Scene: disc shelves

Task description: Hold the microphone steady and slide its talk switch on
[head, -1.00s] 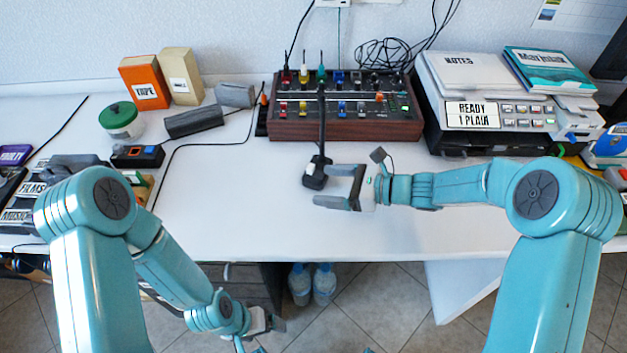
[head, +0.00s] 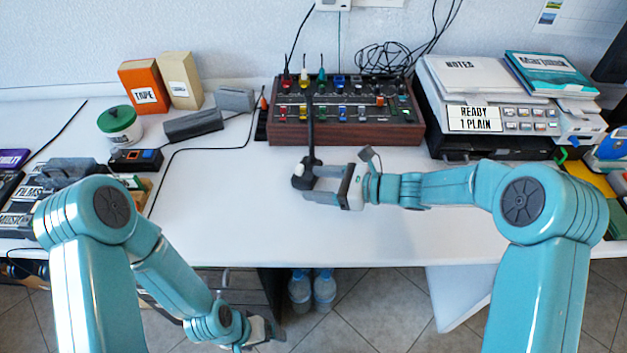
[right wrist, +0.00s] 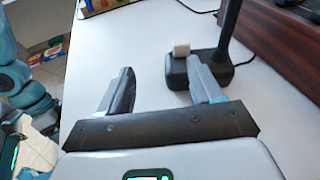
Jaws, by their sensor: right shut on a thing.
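The black microphone (head: 311,130) stands on the white table in front of the mixer, its thin neck rising from a small dark base (right wrist: 235,74). A pale switch (right wrist: 181,47) sits on the base; it also shows in the head view (head: 299,170). My right gripper (head: 312,184) reaches in from the right and is shut on the microphone at its base. In the right wrist view its fingers (right wrist: 160,88) stand apart, the right one overlapping the base. My left gripper (head: 268,332) hangs low in front of the table edge, far from the microphone; its jaws are unclear.
The mixer (head: 345,133) with coloured knobs is behind the microphone. A printer-like machine (head: 540,112) stands to the right. A green-lidded jar (head: 119,124) and a grey block (head: 193,123) are at left. The table (head: 230,215) is clear around the front middle.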

